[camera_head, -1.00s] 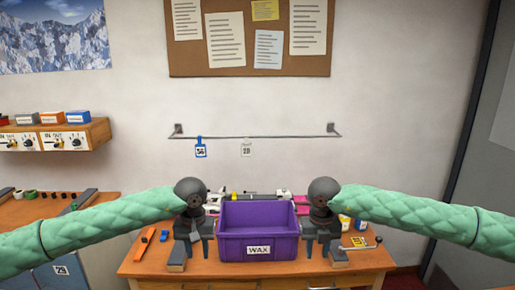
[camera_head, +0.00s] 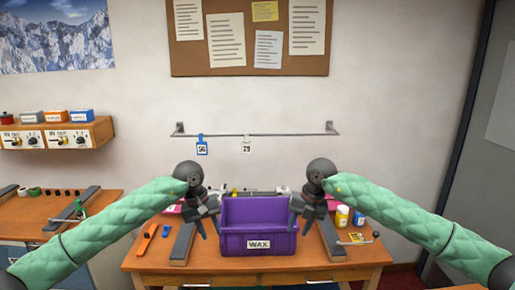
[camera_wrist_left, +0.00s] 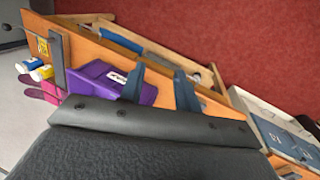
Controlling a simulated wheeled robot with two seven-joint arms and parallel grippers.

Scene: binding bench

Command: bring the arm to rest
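My left gripper (camera_head: 203,226) is at the left side of the purple WAX bin (camera_head: 230,246), with its fingers spread and nothing between them. In the left wrist view my two fingers (camera_wrist_left: 160,88) stand apart, and the purple bin (camera_wrist_left: 92,82) lies behind and to the left of them. My right gripper (camera_head: 300,222) is at the bin's right side, fingers spread and empty. The bin stands upright on the wooden bench (camera_head: 215,272). I cannot tell whether any finger touches it.
Grey bars (camera_head: 182,244) (camera_head: 332,240) lie on both sides of the bin. An orange tool (camera_head: 147,238) is at left, with a yellow jar (camera_head: 342,215) at right. Behind is a wall rail (camera_head: 270,135) with tags. A side bench (camera_head: 30,212) stands left.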

